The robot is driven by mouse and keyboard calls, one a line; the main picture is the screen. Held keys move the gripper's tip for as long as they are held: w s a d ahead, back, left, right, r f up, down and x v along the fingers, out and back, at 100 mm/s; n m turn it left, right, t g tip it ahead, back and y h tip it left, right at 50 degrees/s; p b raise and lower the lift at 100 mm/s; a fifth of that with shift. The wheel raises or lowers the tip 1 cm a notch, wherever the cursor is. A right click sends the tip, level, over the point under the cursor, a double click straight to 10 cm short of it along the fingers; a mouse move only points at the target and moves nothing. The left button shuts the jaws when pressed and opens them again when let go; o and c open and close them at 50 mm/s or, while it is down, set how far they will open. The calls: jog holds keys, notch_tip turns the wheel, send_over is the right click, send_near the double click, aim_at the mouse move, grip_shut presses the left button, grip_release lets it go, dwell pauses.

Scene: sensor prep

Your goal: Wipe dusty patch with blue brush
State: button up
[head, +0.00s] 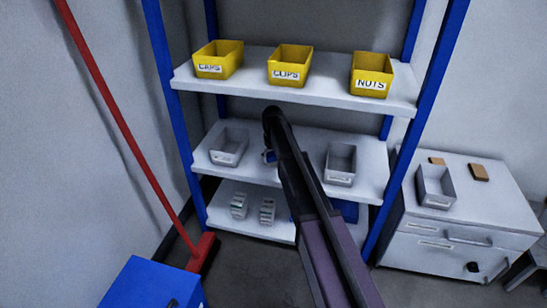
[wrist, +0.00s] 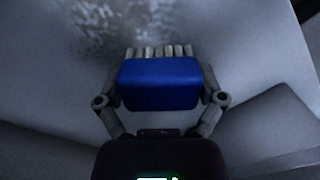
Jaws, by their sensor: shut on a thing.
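In the wrist view my gripper (wrist: 160,90) is shut on the blue brush (wrist: 160,85), with a finger at each side of its block. The brush's pale bristles point up the picture, away from my palm. A dark speckled dusty patch (wrist: 125,28) lies on the pale surface just beyond the bristle tips; I cannot tell whether they touch the surface. In the head view a small bit of the blue brush (head: 269,156) shows at the middle shelf (head: 290,137), between two grey bins. My arm hides most of the gripper and the dusty patch there.
Grey bins stand left (head: 229,147) and right (head: 340,164) on the middle shelf. Yellow bins, including the CLIPS bin (head: 290,65), line the shelf above. A blue upright (head: 420,110) edges the rack. A red broom (head: 125,120) leans at left; a grey cabinet (head: 455,240) stands right.

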jog(key=shift+s+d, duration=0.1)
jog(key=shift+s, duration=0.05)
jog(key=shift+s+d, duration=0.25)
jog(key=shift+d, duration=0.6)
jog(key=shift+s+d, duration=0.2)
jog(key=shift+d, duration=0.65)
jog(key=shift+s+d, duration=0.3)
jog(key=shift+d, duration=0.6)
jog(key=shift+s+d, duration=0.3)
jog(key=shift+d, duration=0.6)
jog(key=shift+d, duration=0.15)
jog(key=shift+s+d, duration=0.3)
jog(key=shift+d, duration=0.55)
jog(key=shift+s+d, duration=0.3)
jog(key=shift+d, duration=0.5)
jog(key=shift+s+a+f, duration=0.1)
jog(key=shift+s+a, duration=0.15)
jog(key=shift+s, duration=0.45)
jog(key=shift+c, duration=0.6)
